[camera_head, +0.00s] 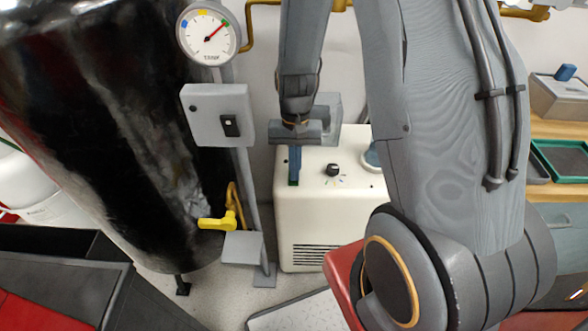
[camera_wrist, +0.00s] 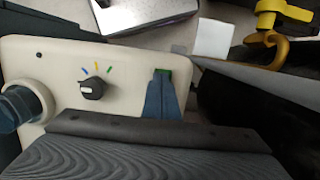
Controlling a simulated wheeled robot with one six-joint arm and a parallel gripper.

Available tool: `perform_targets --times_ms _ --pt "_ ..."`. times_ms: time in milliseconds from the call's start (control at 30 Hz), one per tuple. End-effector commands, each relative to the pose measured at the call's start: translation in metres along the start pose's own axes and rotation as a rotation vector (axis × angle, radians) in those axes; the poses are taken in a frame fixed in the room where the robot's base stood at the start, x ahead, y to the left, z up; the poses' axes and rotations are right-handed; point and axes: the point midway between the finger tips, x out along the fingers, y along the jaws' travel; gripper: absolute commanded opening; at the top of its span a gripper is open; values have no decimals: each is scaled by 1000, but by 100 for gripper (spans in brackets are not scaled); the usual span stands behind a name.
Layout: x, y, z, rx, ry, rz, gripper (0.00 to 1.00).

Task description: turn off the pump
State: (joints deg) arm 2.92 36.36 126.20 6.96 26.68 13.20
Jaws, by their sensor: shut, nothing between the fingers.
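A cream box-shaped unit (camera_head: 310,225), apparently the pump, stands on the floor beside the black tank; its top also shows in the wrist view (camera_wrist: 55,65).
A black tank (camera_head: 130,130) stands at left, with a gauge (camera_head: 208,35), a grey box with a black switch (camera_head: 230,125) and a yellow valve handle (camera_head: 217,222). A round blue-grey fitting (camera_wrist: 15,108) sits on the unit's other end. Shelves with trays (camera_head: 560,160) are at right.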

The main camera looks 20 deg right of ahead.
Motion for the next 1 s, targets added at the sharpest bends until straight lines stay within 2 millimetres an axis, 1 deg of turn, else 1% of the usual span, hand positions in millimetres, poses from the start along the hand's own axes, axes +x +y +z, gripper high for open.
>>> perform_targets --times_ms 33,200,567,667,767,1000 --pt "4 0 -8 -2 11 -1 0" --pt "2 1 -14 0 13 -2 0" --pt "-1 1 -16 0 16 -3 0" --pt "-7 1 -15 0 15 -2 0" --pt "-18 2 -11 0 10 -1 0" --pt "-47 2 -5 -1 0 1 0"
